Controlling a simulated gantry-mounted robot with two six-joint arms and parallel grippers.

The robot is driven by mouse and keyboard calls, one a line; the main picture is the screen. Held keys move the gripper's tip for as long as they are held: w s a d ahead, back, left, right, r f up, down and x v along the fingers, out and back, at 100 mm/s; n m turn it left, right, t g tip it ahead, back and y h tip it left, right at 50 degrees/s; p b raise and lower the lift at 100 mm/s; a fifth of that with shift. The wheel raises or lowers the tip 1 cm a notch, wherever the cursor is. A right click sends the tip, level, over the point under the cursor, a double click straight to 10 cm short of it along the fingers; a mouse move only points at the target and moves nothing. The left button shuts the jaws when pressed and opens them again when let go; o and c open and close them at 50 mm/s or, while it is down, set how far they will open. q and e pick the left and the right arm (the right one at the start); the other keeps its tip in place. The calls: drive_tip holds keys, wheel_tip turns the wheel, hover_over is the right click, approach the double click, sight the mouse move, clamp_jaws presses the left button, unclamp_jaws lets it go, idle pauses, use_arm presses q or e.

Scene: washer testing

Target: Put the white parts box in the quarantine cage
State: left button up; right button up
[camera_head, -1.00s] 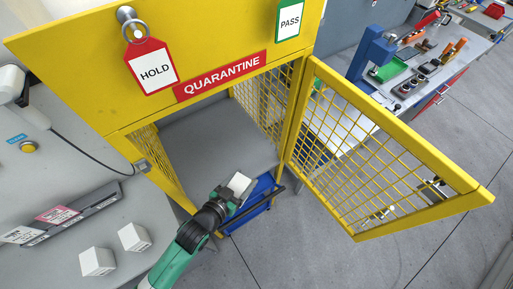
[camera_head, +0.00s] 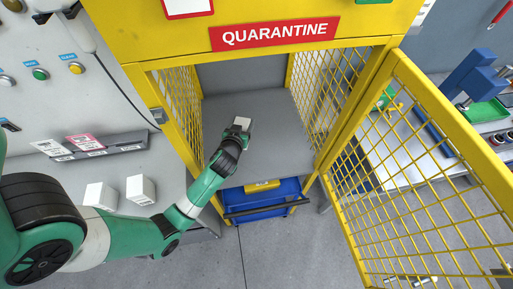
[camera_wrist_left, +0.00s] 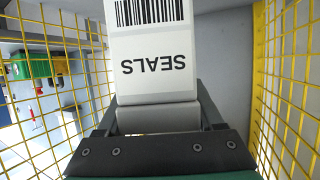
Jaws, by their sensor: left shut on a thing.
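The quarantine cage (camera_head: 150,40) is yellow with a red QUARANTINE sign, and its mesh door (camera_head: 440,105) stands open to the right. My left gripper (camera_head: 237,133) is inside the cage, over the grey shelf (camera_head: 275,125). It is shut on the white parts box (camera_head: 242,122), and the gap between box and shelf cannot be judged. In the left wrist view the white box (camera_wrist_left: 153,70) carries a barcode and the word SEALS, upside down, between the fingers. Yellow mesh stands on both sides. My right gripper is not in view.
Two more white boxes (camera_head: 100,196) (camera_head: 141,190) stand on the left bench, near a grey label rack (camera_head: 110,147). A blue bin (camera_head: 265,200) is below the shelf. The shelf around the held box looks clear.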

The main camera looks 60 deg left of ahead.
use_arm(q)
wheel_tip(320, 180, down, 6)
drive_tip(key=b, duration=0.2)
drive_tip(key=shift+f+b, duration=0.25)
drive_tip(key=shift+b, duration=0.05)
wheel_tip(320, 180, down, 4)
drive_tip(key=shift+r+b, duration=0.2)
drive_tip(key=shift+b, duration=0.75)
drive_tip(key=shift+f, duration=0.1)
drive_tip(key=o, duration=1.5)
